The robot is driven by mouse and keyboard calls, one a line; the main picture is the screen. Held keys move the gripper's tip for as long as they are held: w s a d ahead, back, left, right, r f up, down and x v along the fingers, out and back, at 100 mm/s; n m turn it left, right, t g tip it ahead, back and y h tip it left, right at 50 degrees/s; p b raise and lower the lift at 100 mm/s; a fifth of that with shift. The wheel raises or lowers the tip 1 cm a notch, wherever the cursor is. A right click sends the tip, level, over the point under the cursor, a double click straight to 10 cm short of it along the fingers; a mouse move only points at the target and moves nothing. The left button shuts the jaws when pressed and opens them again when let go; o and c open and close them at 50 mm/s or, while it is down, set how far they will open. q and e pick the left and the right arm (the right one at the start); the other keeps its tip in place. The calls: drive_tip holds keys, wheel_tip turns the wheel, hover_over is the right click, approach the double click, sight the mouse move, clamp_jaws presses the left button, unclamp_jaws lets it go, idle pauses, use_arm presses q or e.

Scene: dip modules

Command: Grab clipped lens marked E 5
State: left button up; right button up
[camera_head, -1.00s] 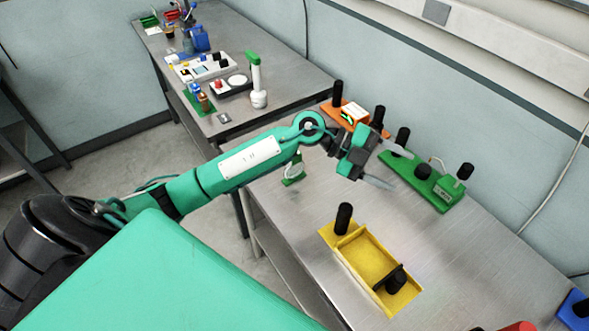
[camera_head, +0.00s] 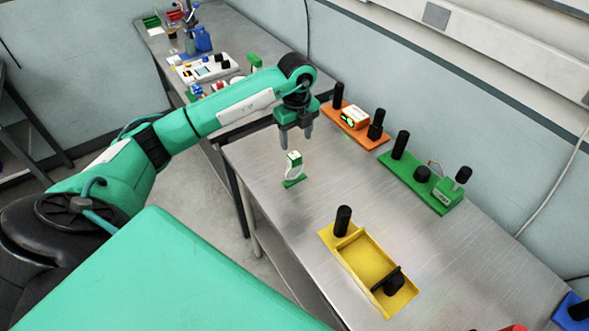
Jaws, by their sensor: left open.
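A small clipped lens (camera_head: 293,172) stands upright near the left edge of the metal table. It has a pale ring, a white top block with green on it, and a green foot. Its marking is too small to read. My left gripper (camera_head: 296,139) is open and points down just above and behind the lens in the picture, apart from it. Nothing is between its fingers. My right gripper is not in view.
A yellow tray (camera_head: 326,235) with black knobs lies to the right of the lens. An orange module (camera_head: 359,134) and a green module (camera_head: 436,199) stand along the back. The table (camera_head: 320,190) around the lens is clear.

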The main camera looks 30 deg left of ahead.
sight(294, 155)
use_arm(q)
wheel_tip(294, 155, down, 4)
drive_tip(key=shift+p, duration=0.5)
drive_tip(key=f+p, duration=0.1)
drive_tip(key=f, duration=0.1)
drive_tip(key=f+p, duration=0.2)
drive_tip(key=shift+s+a+f, duration=0.15)
drive_tip(key=shift+a+f, duration=0.05)
drive_tip(key=shift+f, duration=0.45)
drive_tip(key=shift+c, duration=0.4)
clamp_jaws()
